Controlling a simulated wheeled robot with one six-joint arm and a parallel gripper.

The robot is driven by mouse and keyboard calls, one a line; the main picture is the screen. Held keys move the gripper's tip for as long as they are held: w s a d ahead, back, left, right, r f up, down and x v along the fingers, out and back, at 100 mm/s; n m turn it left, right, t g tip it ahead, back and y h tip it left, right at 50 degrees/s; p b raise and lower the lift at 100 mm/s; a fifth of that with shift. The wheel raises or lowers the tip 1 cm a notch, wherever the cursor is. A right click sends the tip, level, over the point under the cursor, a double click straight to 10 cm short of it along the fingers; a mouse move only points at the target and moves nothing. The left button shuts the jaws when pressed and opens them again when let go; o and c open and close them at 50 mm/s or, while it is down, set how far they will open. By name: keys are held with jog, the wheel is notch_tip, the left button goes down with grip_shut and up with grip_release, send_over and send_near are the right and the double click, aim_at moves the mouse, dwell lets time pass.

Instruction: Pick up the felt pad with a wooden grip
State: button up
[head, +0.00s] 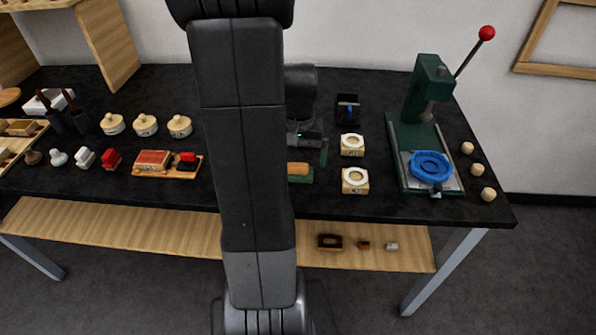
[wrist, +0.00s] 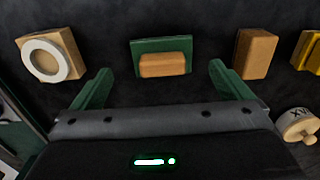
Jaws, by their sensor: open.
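The felt pad is a green slab with a tan wooden grip on it. In the head view the felt pad (head: 301,179) lies on the dark bench just right of my arm, which may hide part of it. In the wrist view the felt pad (wrist: 163,45) is at top centre, its wooden grip (wrist: 163,65) running crosswise. My gripper (wrist: 160,70) is open and empty, with one green finger to each side of the pad and apart from it. In the head view my gripper (head: 308,148) is behind the pad, partly hidden by the arm.
A wooden block with a white ring (wrist: 45,57) is left of the pad in the wrist view. A brown block (wrist: 256,53), a yellow block (wrist: 309,52) and a round wooden piece (wrist: 299,125) are right. A green press (head: 424,95) stands at the bench's right.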

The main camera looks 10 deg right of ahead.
aim_at(298, 165)
jog(key=f, duration=0.4)
jog(key=shift+w+a, duration=0.1)
jog(key=shift+w, duration=0.15)
jog(key=shift+c, duration=0.2)
jog(key=c, duration=1)
jog(key=shift+c, duration=0.3)
notch_tip(298, 165, up, 10)
jog(key=shift+r, duration=0.1)
